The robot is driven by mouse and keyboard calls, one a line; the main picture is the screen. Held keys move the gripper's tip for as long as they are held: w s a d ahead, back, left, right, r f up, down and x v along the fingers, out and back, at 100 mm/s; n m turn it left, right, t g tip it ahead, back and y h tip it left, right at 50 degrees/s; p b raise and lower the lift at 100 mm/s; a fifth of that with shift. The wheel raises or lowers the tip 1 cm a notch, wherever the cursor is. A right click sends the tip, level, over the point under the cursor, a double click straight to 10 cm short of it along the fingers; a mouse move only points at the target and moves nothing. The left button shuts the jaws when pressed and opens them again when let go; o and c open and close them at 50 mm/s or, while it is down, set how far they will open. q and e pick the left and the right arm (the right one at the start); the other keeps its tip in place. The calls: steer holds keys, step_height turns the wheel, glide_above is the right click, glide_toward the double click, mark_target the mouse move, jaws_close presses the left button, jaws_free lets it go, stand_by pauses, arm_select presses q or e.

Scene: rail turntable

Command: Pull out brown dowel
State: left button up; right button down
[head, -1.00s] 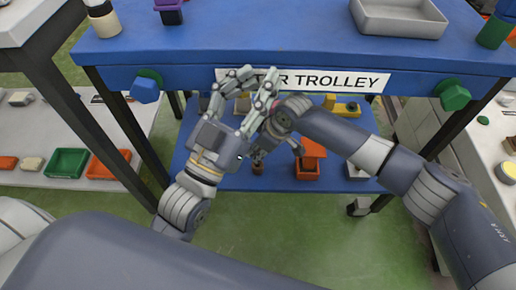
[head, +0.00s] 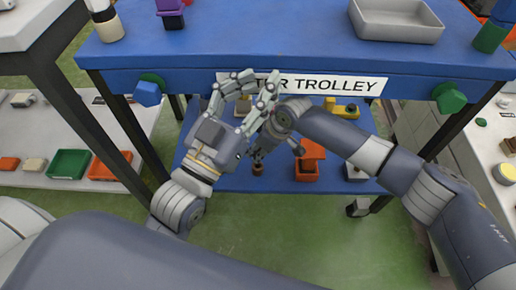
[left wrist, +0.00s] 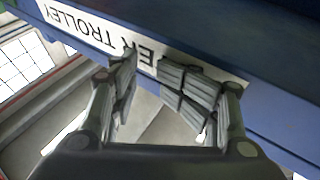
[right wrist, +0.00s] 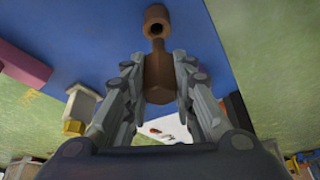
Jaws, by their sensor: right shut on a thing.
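The brown dowel (right wrist: 159,76) is between the fingers of my right gripper (right wrist: 160,85) in the right wrist view, and the fingers are shut on it. Its thinner end points at a brown piece with a dark hole (right wrist: 157,17) over the blue surface. I cannot tell whether the end is still inside that piece. In the head view a small brown part (head: 257,169) shows just below my right gripper (head: 259,155), over the lower shelf. My left gripper (head: 261,82) is open and empty before the trolley sign; its parted fingers show in the left wrist view (left wrist: 165,88).
The blue trolley top (head: 290,35) is above, with a grey tray (head: 397,36). An orange block (head: 308,160) stands on the lower blue shelf (head: 225,180), right of my right gripper. Green floor lies open below.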

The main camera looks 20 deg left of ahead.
arm_select(q)
steer(key=shift+w+a+f+g+y+p, duration=0.15)
steer(key=shift+f+g, duration=0.1)
steer(key=shift+f, duration=0.25)
steer(key=shift+w+d+f+g+y+p, duration=0.15)
steer(key=shift+f+g, duration=0.1)
steer(key=shift+f, duration=0.2)
arm_select(e)
steer(key=shift+r, duration=0.45)
steer(key=shift+r+p, duration=0.25)
steer(key=shift+p, duration=0.2)
steer(key=shift+w+f, duration=0.1)
steer(key=shift+w, duration=0.1)
steer(key=shift+a, duration=0.1)
steer(key=shift+s, duration=0.1)
arm_select(q)
step_height(320, 180, down, 14)
steer(key=a+g+y, duration=0.2)
steer(key=g, duration=0.4)
steer(key=shift+w, duration=0.15)
